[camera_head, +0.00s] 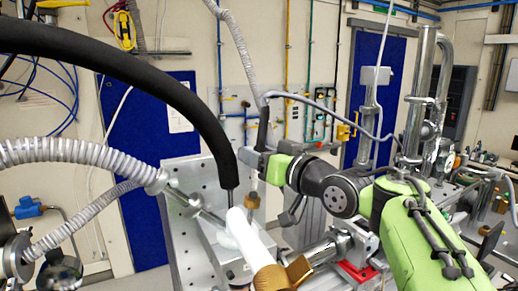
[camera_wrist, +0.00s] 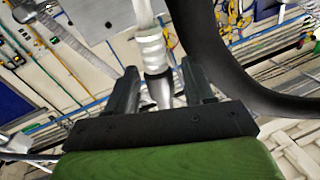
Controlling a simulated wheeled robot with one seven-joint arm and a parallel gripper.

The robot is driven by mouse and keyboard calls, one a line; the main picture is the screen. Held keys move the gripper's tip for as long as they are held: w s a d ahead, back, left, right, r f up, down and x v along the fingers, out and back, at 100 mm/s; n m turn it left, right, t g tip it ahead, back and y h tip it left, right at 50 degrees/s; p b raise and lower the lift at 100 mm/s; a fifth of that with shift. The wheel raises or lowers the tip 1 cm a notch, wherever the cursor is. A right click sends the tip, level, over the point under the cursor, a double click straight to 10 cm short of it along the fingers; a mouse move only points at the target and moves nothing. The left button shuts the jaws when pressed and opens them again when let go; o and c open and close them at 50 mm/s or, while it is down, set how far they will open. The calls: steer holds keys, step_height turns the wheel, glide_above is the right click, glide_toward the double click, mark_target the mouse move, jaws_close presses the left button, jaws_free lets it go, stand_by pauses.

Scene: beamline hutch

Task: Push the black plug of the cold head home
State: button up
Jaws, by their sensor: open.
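My gripper (camera_head: 262,160) is at the end of my green and black arm, right of the end of a thick black hose (camera_head: 165,75). In the wrist view my gripper (camera_wrist: 158,70) is open, one dark finger on each side of a pale ribbed fitting (camera_wrist: 151,48). A black band (camera_wrist: 157,73) sits below this fitting, with a metallic part under it; the band may be the black plug, but I cannot tell for sure. I see no clear contact with the fingers. The plug's seat is not clearly visible.
The black hose also curves close along the right in the wrist view (camera_wrist: 215,65). A white ribbed hose (camera_head: 80,151) crosses at left. A perforated metal plate (camera_head: 185,185) and a white cylinder (camera_head: 245,238) stand near my gripper. Steel pipes (camera_head: 415,120) rise at right.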

steer(key=c, duration=0.8)
steer(key=shift+o, duration=0.2)
steer(key=f+b, duration=0.3)
steer(key=shift+s+a+f+b, duration=0.1)
steer(key=shift+a+f+b, duration=0.05)
steer(key=shift+a+b, duration=0.15)
steer(key=o, duration=0.8)
steer(key=shift+r, duration=0.2)
steer(key=shift+c, duration=0.2)
steer(key=b+v, duration=0.3)
steer(key=v, duration=1.2)
steer(key=shift+s+d, duration=0.25)
steer(key=shift+d, duration=0.05)
